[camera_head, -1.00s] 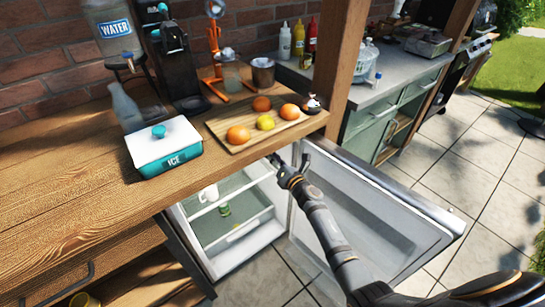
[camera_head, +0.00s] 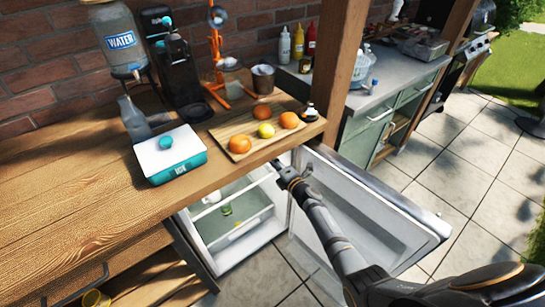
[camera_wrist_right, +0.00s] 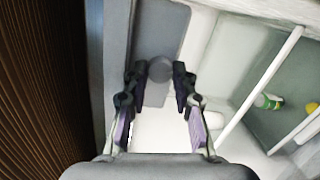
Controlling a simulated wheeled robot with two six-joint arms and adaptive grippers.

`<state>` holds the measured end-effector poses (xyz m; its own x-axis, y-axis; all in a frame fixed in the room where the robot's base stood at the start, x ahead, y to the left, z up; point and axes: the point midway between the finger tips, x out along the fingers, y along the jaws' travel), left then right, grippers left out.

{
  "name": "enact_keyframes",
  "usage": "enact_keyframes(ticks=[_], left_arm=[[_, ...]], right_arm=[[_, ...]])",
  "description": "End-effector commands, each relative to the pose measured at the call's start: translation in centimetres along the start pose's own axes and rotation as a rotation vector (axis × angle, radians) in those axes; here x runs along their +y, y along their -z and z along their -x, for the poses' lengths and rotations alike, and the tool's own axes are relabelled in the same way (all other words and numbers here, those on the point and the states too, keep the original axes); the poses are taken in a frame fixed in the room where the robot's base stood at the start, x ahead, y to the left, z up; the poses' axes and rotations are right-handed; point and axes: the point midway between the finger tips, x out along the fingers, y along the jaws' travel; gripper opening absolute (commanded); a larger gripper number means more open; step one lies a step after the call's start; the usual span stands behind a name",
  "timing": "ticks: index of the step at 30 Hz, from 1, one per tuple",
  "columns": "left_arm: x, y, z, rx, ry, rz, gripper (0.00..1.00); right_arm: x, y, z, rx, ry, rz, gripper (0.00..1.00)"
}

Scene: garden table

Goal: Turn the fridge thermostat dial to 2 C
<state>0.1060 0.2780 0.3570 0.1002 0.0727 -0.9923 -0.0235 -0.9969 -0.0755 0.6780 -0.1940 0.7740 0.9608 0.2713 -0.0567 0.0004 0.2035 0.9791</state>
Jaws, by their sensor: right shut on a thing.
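The small fridge (camera_head: 262,238) stands under the wooden counter with its door (camera_head: 375,218) swung open to the right. My right gripper (camera_head: 277,166) reaches into the upper part of the fridge opening, just below the counter edge. In the right wrist view, the round grey thermostat dial (camera_wrist_right: 160,69) sits on a grey panel (camera_wrist_right: 155,35). My right gripper's two dark fingers (camera_wrist_right: 160,88) are shut on the dial from both sides. Any scale or number on the dial cannot be read. My left gripper is not in view.
A green-labelled container (camera_head: 226,210) and a yellow item (camera_wrist_right: 312,107) are inside the fridge. On the counter are an ice box (camera_head: 170,155) and a cutting board (camera_head: 240,128) with fruit. A wooden post (camera_head: 340,70) rises right of the board.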

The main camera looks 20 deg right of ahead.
Motion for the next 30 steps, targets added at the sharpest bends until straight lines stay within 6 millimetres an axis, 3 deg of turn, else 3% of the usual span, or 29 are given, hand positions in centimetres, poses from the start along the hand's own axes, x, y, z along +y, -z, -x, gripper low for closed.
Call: enact_keyframes(ticks=[3,15,30], left_arm=[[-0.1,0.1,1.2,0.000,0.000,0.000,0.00],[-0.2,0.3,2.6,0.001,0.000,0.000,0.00],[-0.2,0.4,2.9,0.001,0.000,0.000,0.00]], right_arm=[[0.4,-0.1,0.0,0.006,0.006,-0.096,0.00],[0.2,-0.1,0.0,0.022,0.020,-0.320,0.00],[0.0,-0.1,0.0,0.026,0.022,-0.377,0.00]])
